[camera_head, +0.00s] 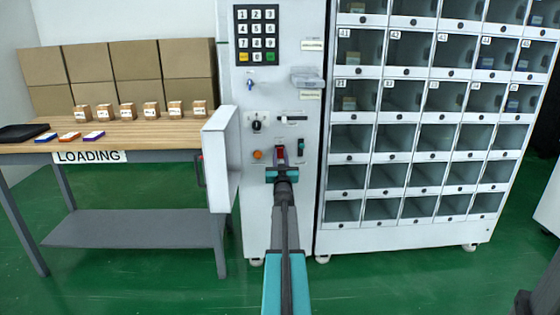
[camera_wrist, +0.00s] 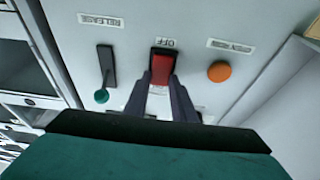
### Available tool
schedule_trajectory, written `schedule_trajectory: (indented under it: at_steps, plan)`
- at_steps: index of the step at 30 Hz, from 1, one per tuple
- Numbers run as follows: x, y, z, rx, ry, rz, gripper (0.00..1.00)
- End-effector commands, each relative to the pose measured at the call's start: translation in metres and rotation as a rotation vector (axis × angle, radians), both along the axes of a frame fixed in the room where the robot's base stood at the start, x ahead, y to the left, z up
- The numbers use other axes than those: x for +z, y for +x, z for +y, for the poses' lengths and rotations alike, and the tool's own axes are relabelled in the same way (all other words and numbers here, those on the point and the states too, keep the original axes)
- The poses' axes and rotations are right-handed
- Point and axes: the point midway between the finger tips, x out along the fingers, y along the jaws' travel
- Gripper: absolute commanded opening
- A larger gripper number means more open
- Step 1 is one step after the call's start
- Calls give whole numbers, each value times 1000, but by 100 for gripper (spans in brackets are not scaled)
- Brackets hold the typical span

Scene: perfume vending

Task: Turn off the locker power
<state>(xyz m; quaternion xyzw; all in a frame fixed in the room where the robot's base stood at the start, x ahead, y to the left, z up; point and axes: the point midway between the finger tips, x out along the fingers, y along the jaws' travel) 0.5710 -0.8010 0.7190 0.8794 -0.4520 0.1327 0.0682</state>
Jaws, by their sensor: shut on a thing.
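The locker's control panel (camera_head: 262,190) is on the white cabinet face, left of the compartments. A red switch (camera_wrist: 162,67) in a black housing sits under an OFF label (camera_wrist: 166,42), upside down in the wrist view. My gripper (camera_wrist: 163,82) is at this switch, its two dark fingers on either side of the red part, closed on it. In the head view my gripper (camera_head: 281,165) reaches the panel's lower middle and partly hides the switch (camera_head: 281,152).
An orange button (camera_wrist: 220,71) and a green-tipped RELEASE lever (camera_wrist: 102,96) flank the switch closely. An open white door (camera_head: 222,158) sticks out at the left. A loading table (camera_head: 120,133) with small boxes stands further left.

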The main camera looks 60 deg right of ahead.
Motion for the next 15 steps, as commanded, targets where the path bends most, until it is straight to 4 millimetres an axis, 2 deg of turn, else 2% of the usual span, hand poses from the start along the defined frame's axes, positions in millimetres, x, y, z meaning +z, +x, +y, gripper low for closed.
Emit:
schedule_trajectory:
  at_steps: [15]
  plan:
    - [0, 0, 0, -1, -56, -40, 1]
